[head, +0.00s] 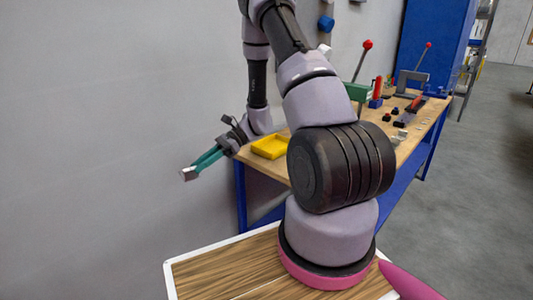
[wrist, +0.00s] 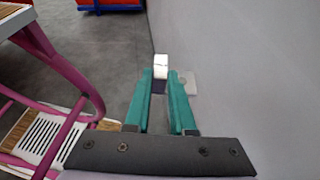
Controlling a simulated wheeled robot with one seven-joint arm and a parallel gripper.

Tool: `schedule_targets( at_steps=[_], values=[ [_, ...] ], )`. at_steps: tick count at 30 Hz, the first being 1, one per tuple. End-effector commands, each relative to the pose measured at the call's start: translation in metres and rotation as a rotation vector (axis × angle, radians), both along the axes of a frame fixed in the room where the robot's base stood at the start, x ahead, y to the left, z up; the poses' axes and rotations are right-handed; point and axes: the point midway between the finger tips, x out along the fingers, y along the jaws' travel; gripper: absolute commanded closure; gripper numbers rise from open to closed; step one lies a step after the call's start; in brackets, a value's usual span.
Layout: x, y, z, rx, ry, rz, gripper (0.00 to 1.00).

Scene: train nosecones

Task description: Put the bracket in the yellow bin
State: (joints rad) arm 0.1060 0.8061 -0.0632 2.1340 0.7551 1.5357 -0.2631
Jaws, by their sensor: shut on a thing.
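My gripper (head: 197,168) has teal fingers and reaches out to the left, past the table's left end and in front of the grey wall. It is shut on a small pale grey bracket (head: 187,174) at its fingertips. In the wrist view the bracket (wrist: 161,61) shows white between and beyond the fingertips (wrist: 160,78), with a pale grey part to the right of the right finger. The yellow bin (head: 271,145) is a shallow tray on the left end of the workbench, right of my gripper and partly hidden by my arm.
The wooden-topped workbench (head: 434,106) with blue legs holds several small parts, red-knobbed levers and a green item (head: 358,91). A blue cabinet (head: 436,40) stands behind it. The grey wall (head: 90,120) is close to my gripper; open floor lies at right.

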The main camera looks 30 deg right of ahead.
Motion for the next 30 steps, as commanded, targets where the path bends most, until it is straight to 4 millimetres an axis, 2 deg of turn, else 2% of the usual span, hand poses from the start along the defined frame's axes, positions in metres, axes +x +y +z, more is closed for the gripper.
schedule_targets(
  at_steps=[5, 9, 13, 17, 20, 23, 27, 30],
  values=[
    [-0.044, -0.021, -0.026, -0.001, 0.002, 0.436, 1.0],
    [-0.069, -0.055, -0.041, -0.002, 0.0, 0.79, 1.0],
    [-0.08, -0.095, -0.051, -0.003, 0.0, 1.111, 1.0],
    [-0.077, -0.141, -0.055, -0.003, 0.002, 1.448, 1.0],
    [-0.061, -0.184, -0.054, -0.002, 0.002, 1.748, 1.0],
    [-0.032, -0.225, -0.047, 0.0, 0.0, 2.059, 1.0],
    [0.025, -0.268, -0.031, 0.002, -0.003, 2.462, 1.0],
    [0.072, -0.285, -0.017, 0.002, -0.005, 2.728, 1.0]
  ],
)
